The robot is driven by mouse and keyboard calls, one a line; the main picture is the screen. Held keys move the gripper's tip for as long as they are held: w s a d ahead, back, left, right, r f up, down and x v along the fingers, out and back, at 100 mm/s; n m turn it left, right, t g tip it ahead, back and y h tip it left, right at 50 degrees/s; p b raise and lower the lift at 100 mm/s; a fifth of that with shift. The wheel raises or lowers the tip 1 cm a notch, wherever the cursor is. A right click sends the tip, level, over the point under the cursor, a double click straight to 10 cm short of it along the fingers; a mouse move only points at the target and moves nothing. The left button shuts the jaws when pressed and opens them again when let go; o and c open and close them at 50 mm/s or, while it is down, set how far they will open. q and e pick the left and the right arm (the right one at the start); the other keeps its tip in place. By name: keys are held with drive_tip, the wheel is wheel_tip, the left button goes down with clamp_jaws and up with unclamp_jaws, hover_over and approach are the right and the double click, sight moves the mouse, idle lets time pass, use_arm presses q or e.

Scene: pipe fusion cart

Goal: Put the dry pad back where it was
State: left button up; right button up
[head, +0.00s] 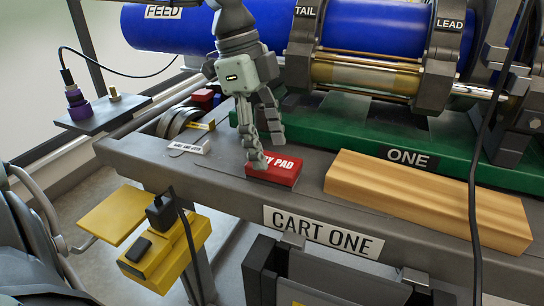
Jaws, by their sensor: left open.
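My right gripper is not in view.
A wooden block (430,198) lies right of the pad. Behind are a green base (375,138) marked "ONE" and a clamped blue pipe (390,28). A small white-labelled block (188,146), metal rings (172,122) and another red item (203,97) sit left. A black cable hangs at right.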

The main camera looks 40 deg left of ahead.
use_arm(q)
drive_tip(key=v, duration=0.8)
drive_tip(key=shift+r, duration=0.3)
